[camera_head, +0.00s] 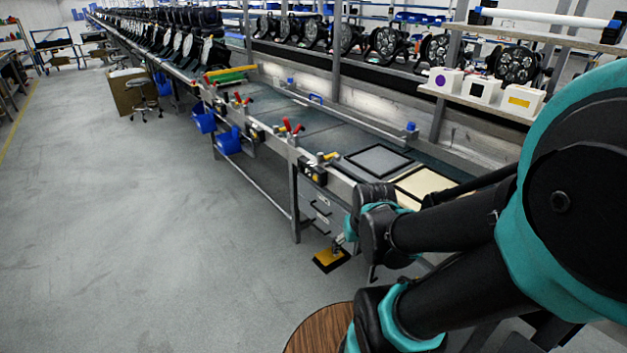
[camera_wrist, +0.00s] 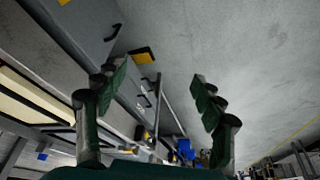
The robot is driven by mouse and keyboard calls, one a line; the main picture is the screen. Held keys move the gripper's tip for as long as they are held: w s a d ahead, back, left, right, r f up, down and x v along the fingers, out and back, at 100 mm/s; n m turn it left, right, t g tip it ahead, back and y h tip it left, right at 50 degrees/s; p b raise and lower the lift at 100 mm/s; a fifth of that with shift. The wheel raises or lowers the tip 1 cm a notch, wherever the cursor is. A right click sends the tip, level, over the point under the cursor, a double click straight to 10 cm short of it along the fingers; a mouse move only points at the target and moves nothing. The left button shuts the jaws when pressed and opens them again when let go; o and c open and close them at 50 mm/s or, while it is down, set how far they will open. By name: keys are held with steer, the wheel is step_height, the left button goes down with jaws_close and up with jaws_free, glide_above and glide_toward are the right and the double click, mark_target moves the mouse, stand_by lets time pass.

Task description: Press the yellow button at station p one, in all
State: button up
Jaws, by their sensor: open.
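A yellow-topped block on a black base (camera_head: 330,257) sits low by the bench's near end in the head view. It also shows in the wrist view (camera_wrist: 144,55), above and between my fingers and apart from them. Small yellow-and-black units are fixed along the bench's front edge, one of them near the grey mat (camera_head: 312,171). A white box with a yellow square (camera_head: 520,101) stands on the upper shelf. I cannot tell which is the station p one button. My gripper (camera_wrist: 158,88) is open and empty; my arm mostly hides it in the head view.
The long bench (camera_head: 300,132) runs away to the upper left, with drawers (camera_head: 318,205) and blue bins (camera_head: 229,141) at its front. A round wood-topped surface (camera_head: 318,332) is at the bottom. Grey floor (camera_head: 150,220) is clear at left.

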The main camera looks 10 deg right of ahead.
jaws_close()
stand_by(0.3)
stand_by(1.2)
